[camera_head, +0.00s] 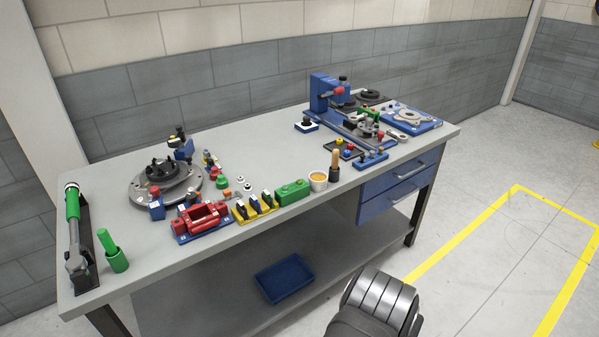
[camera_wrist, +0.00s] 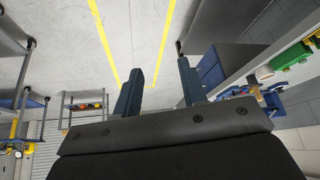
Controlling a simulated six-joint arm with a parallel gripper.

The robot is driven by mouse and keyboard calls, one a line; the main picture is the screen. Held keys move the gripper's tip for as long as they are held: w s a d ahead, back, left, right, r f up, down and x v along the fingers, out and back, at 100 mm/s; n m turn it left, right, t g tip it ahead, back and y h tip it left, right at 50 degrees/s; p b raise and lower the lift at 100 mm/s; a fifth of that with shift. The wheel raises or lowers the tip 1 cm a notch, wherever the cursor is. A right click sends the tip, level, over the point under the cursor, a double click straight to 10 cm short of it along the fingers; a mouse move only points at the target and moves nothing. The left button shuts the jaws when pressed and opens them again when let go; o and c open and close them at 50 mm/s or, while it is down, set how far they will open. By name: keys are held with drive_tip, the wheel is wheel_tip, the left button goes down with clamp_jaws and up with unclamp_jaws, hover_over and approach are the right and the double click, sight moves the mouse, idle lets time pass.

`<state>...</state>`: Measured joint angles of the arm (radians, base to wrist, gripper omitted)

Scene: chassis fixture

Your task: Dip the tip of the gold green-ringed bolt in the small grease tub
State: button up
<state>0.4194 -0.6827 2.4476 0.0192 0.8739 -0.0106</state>
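The small grease tub (camera_head: 318,181) is a white cup with orange-yellow content, standing near the front edge of the bench; it also seems to show in the wrist view (camera_wrist: 264,73). A blue rack (camera_head: 371,160) right of it holds several small bolt-like pieces. They are too small to tell which is the gold green-ringed bolt. My gripper (camera_wrist: 161,66) is open, with nothing between its two fingers. It points at the floor in front of the bench, away from the tub and rack. The head view shows only my dark ribbed arm end, not the fingers.
A dark holder with a wooden handle (camera_head: 335,163) stands between tub and rack. A green block (camera_head: 292,192) and a yellow rack (camera_head: 254,207) stand left of the tub. A blue press (camera_head: 325,92) stands behind. The bench's middle (camera_head: 265,150) is mostly clear.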

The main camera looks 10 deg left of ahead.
drive_tip(key=w+d+r+t, duration=0.2)
drive_tip(key=w+r, duration=0.7)
drive_tip(key=w, duration=0.1)
drive_tip(key=w+n+y, duration=0.3)
drive_tip(key=w+n, duration=0.2)
drive_tip(key=w, duration=0.5)
drive_tip(key=n+g, duration=0.7)
drive_tip(key=n, duration=2)
hover_over(299, 180)
wheel_tip(299, 180, down, 8)
drive_tip(key=shift+h, duration=0.4)
drive_tip(key=shift+s+d+f, duration=0.1)
drive_tip(key=shift+f, duration=2.9)
drive_tip(key=shift+f, duration=0.2)
drive_tip(key=shift+f, duration=1.6)
